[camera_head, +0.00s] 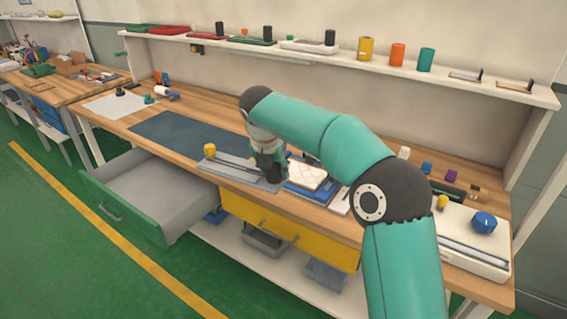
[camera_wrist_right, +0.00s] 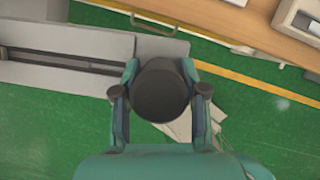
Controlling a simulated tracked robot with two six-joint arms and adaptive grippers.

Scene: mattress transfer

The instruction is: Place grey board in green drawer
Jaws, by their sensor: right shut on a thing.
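My left gripper is out of view.
A dark blue mat (camera_head: 165,130) lies on the bench behind the board. A blue tray with a white pad (camera_head: 306,177) is right of my gripper. A yellow drawer (camera_head: 285,228) sits shut below. A shelf (camera_head: 440,72) with several items runs along the back.

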